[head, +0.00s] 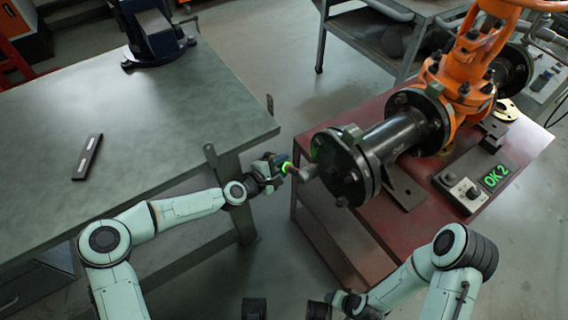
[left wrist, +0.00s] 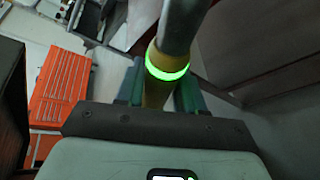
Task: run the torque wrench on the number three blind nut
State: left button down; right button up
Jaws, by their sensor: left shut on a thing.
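My left gripper (head: 272,170) is shut on the torque wrench (head: 303,173), and its fingers (left wrist: 160,92) press both sides of the yellow handle in the left wrist view. A green ring glows on the wrench (left wrist: 166,68), with a grey shaft beyond it. The wrench's grey head reaches the face of the black blind flange (head: 337,160), at the near end of the pipe. Whether it sits on a nut, and which, I cannot tell. Several nuts show around the flange rim. My right gripper (head: 345,303) is low in the head view, its fingers unclear.
A green "OK 2" display (head: 495,177) stands on the red bench (head: 425,213) beside a control box (head: 461,188). An orange valve (head: 462,75) joins the pipe. The grey table (head: 150,115) at left carries a dark bar (head: 88,157) and a vise (head: 153,38). Floor shows between the tables.

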pick_arm(q)
jog(key=shift+s+a+r+p, duration=0.1)
jog(key=shift+s+a+p, duration=0.05)
jog(key=shift+s+a, duration=0.45)
jog(key=shift+s+a+r+p, duration=0.15)
jog(key=shift+s+a, duration=0.25)
jog(key=shift+a, duration=0.35)
